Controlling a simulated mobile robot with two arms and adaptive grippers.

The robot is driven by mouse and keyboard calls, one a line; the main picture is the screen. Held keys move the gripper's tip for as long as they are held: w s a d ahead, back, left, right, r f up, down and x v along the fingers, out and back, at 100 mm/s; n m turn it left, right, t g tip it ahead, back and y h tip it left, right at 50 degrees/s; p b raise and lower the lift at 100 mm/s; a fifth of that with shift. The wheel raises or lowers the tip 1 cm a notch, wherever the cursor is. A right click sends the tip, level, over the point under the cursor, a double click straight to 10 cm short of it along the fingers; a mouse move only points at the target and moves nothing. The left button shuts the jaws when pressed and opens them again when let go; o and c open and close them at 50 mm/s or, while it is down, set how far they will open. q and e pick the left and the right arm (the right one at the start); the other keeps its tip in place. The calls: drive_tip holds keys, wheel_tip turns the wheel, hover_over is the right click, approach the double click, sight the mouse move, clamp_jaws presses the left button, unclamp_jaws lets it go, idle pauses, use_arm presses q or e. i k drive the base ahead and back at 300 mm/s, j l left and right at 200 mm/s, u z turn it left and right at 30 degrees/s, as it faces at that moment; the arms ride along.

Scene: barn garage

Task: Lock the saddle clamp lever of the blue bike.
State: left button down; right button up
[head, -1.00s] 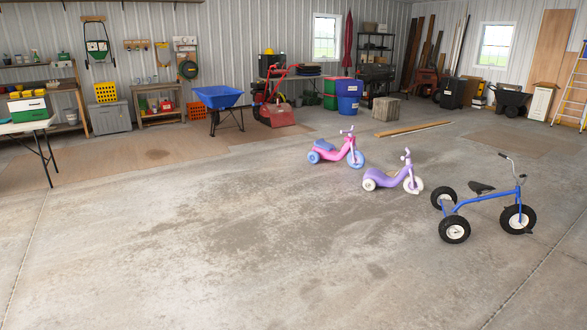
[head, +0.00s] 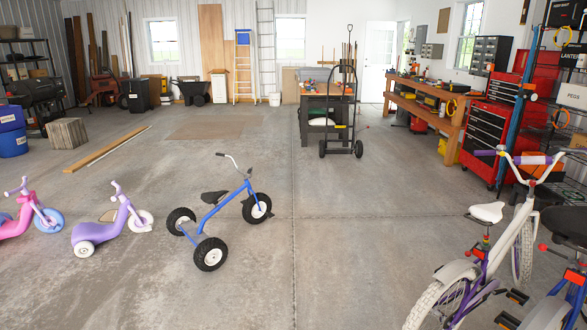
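A bike with a blue frame (head: 575,292) and a black saddle (head: 566,225) stands at the lower right, cut off by the picture's right edge. A small red knob (head: 543,248) shows just left of its seat post, below the saddle. I cannot tell whether that is the clamp lever, or whether it is open or closed. A blue tricycle (head: 222,205) with a black seat stands on the floor at the middle left. Neither of my grippers is in view.
A white and purple bike (head: 487,270) stands directly left of the blue-framed bike. A purple ride-on (head: 110,222) is left of the tricycle. A hand truck (head: 340,115), wooden workbench (head: 425,112) and red tool chest (head: 488,130) stand farther back. The centre floor is clear.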

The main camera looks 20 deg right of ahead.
sight(542, 247)
drive_tip(key=i+z, duration=0.65)
drive_tip(key=z, duration=0.2)
drive_tip(key=i+j+z, duration=0.15)
drive_tip(key=z, duration=0.25)
drive_tip(key=i+j+z, duration=0.3)
drive_tip(key=z, duration=0.15)
drive_tip(key=i+j+z, duration=0.5)
drive_tip(key=j+z, duration=0.2)
drive_tip(key=z, duration=0.15)
drive_tip(key=i+j+z, duration=0.25)
drive_tip(key=j+z, duration=0.2)
drive_tip(key=i+j+z, duration=0.15)
drive_tip(key=j+z, duration=1.3)
drive_tip(key=j, duration=0.15)
